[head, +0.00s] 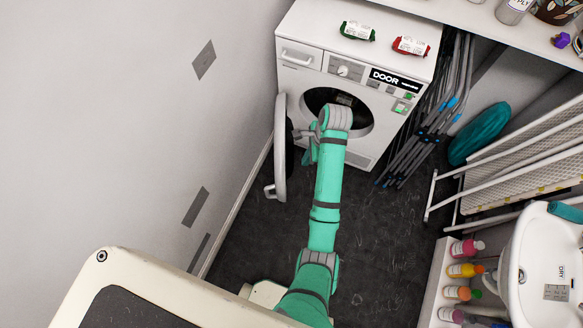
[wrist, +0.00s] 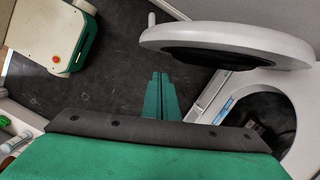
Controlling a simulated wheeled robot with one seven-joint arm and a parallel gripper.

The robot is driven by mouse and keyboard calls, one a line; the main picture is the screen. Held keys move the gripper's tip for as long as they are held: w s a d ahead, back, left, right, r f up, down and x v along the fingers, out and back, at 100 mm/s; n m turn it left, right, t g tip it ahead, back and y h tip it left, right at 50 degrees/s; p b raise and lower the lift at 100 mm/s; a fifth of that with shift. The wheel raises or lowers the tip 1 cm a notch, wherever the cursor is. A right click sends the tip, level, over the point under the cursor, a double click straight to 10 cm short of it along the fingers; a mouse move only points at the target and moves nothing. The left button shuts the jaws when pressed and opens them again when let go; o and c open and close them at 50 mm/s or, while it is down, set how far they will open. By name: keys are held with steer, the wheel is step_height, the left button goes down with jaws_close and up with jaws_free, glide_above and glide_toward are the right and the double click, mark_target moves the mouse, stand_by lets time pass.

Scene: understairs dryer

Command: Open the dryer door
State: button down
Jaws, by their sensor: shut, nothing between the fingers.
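The white dryer (head: 352,64) stands against the back wall, with a "DOOR" label on its front panel. Its round door (head: 281,150) is swung open to the left, standing out from the front and seen nearly edge-on. The dark drum opening (head: 322,98) is partly hidden by my arm. My gripper (head: 309,156) is shut and empty, just right of the door on its inner side. In the wrist view, my gripper's closed fingers (wrist: 160,76) show beside the open door (wrist: 225,38), with a gap visible between them in the picture. The dryer opening (wrist: 262,120) shows at right.
A green packet (head: 357,31) and a red packet (head: 411,46) lie on the dryer top. A wall (head: 140,110) stands close left of the door. Folded racks (head: 430,120), a white sink (head: 548,265) and several bottles (head: 462,270) are at right. Dark floor (head: 385,240) is clear between.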

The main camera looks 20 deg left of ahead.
steer(key=s+a+f, duration=0.2)
steer(key=a+f, duration=0.3)
steer(key=f, duration=0.2)
steer(key=shift+f, duration=0.3)
stand_by(0.4)
